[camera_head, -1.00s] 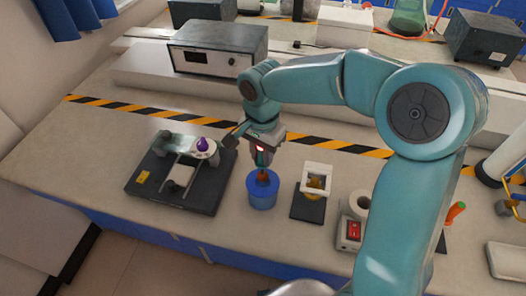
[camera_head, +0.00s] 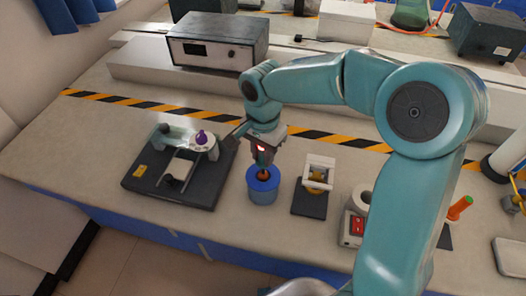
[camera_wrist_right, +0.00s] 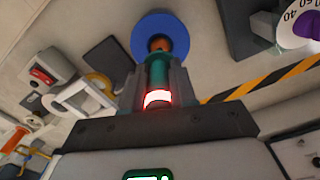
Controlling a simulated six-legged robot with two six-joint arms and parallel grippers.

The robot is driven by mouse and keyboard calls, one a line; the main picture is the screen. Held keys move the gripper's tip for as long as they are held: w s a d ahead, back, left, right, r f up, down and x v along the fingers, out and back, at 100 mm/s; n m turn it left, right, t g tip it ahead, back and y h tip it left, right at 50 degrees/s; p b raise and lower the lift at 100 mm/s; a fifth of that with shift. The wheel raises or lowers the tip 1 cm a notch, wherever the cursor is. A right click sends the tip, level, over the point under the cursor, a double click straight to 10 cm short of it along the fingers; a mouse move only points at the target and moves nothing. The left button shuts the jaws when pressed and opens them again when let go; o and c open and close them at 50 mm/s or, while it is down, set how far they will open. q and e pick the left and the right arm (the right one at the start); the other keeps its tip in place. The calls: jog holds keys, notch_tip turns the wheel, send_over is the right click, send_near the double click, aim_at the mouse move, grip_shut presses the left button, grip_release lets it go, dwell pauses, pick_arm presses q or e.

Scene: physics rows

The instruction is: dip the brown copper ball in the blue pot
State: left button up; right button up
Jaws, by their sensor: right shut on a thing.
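The blue pot (camera_head: 262,192) stands upright on the bench near its front edge; its blue rim also shows in the right wrist view (camera_wrist_right: 176,30). My right gripper (camera_head: 263,162) is directly above the pot, pointing down, shut on a green handle (camera_wrist_right: 158,72) with a glowing red-white band. The brown copper ball (camera_head: 264,175) is at the handle's lower end, at the pot's mouth; it also shows in the right wrist view (camera_wrist_right: 160,44). Its underside is hidden, and I cannot tell how deep it sits. My left gripper is not in view.
A dark balance-like device (camera_head: 178,178) with a purple piece stands left of the pot. A white frame on a black base (camera_head: 310,204) stands close on the right. A white box with a red switch (camera_head: 353,228) is further right. A grey instrument (camera_head: 217,45) stands behind.

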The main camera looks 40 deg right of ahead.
aim_at(263, 161)
dwell(0.3)
jog(key=shift+f+b, duration=1.35)
jog(key=shift+f, duration=0.15)
jog(key=shift+f+b, duration=0.65)
jog(key=shift+f, duration=0.05)
jog(key=shift+r, duration=0.1)
jog(key=shift+r, duration=0.1)
dwell(3.1)
jog(key=shift+r+p, duration=3)
jog(key=shift+r, duration=0.7)
